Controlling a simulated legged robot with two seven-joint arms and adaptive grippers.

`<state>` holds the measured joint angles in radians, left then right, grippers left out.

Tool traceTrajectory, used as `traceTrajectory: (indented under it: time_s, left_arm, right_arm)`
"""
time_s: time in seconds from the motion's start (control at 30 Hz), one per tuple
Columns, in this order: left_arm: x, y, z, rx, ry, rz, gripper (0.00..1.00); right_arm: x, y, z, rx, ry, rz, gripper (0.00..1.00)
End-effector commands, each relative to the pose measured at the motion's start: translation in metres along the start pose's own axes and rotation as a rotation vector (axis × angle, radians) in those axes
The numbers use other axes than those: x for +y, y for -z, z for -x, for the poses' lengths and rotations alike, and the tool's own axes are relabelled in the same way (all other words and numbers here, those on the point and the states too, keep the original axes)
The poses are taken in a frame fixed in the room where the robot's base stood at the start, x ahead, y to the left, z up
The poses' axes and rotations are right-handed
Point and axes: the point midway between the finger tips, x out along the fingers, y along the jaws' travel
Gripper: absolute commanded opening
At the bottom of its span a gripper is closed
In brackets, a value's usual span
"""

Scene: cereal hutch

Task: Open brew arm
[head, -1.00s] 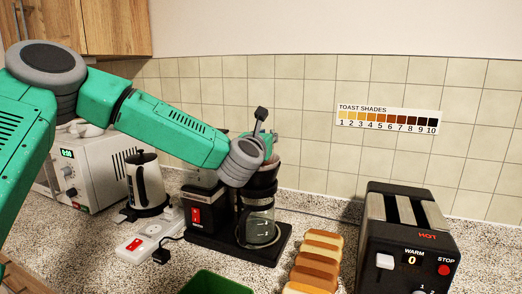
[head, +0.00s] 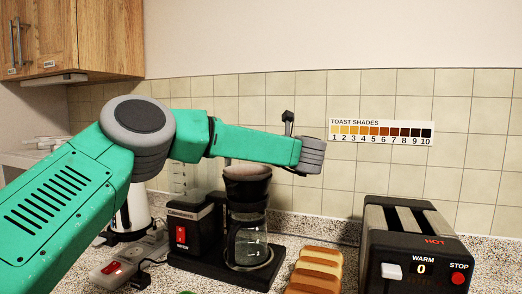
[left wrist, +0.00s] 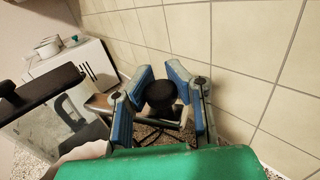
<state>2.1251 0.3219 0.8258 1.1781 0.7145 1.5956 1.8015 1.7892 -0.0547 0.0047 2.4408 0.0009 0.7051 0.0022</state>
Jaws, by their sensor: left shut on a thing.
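The coffee maker (head: 187,228) stands on the counter with its glass carafe (head: 246,247) on the base. The dark brew basket (head: 247,187), open at the top with a pale rim, sits above the carafe. In the left wrist view my left gripper (left wrist: 163,100) has its blue-padded fingers around a dark round knob (left wrist: 160,92), likely the brew arm's. The rest of the brew arm is hard to make out. In the head view my left forearm crosses above the basket and hides the gripper. The clear water tank (head: 185,180) is partly behind my forearm. My right gripper is not in view.
A black toaster (head: 415,245) stands at the right, with bread slices (head: 315,268) left of it. A power strip (head: 125,262) and a kettle (head: 131,212) are at the left. The tiled wall (left wrist: 240,50) runs close beside the gripper.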

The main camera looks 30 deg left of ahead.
Motion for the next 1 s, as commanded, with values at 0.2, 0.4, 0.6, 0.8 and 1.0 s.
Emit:
traceTrajectory:
  time_s: [0.2,0.4,0.6,0.8,1.0]
  left_arm:
    - [-0.0038,0.0058,-0.0018,0.007,-0.032,-0.005,0.00]
    - [-0.0035,0.0054,-0.0029,0.008,-0.039,-0.005,0.00]
    - [-0.0034,0.0051,-0.0030,0.007,-0.038,-0.004,0.00]
    - [-0.0022,0.0034,-0.0033,0.005,-0.040,-0.002,0.44]
    - [0.0008,-0.0001,-0.0030,0.002,-0.043,0.001,0.44]
  right_arm:
    - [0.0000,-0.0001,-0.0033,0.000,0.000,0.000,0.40]
    - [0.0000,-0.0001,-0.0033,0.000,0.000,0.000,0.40]
    - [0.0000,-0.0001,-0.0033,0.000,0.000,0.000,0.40]
    - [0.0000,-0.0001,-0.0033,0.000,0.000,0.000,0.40]
    - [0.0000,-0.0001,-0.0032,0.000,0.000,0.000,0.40]
